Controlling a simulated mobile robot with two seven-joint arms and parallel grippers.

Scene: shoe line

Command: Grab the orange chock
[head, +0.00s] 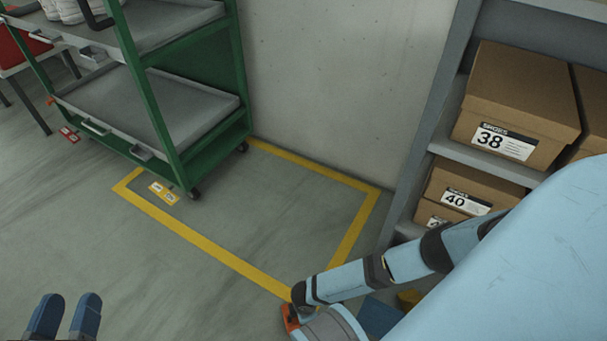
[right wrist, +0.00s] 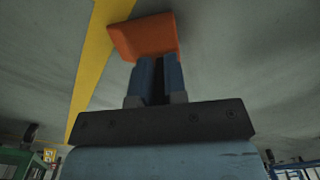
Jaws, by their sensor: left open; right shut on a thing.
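The orange chock (right wrist: 143,36) is between the fingertips of my right gripper (right wrist: 158,70) in the right wrist view. The gripper is shut on it. In the head view a small part of the orange chock (head: 289,317) shows beside my right wrist, at the bottom near the yellow floor line. My right fingers are mostly hidden there. My left gripper (head: 66,314) is at the bottom left of the head view, its two blue fingers apart with nothing between them.
A green cart (head: 172,152) with grey trays stands at the left, partly over a yellow floor outline (head: 213,247). A grey shelf (head: 474,155) with boxes marked 38 (head: 520,105) and 40 (head: 462,194) stands at the right. The floor inside the outline is mostly clear.

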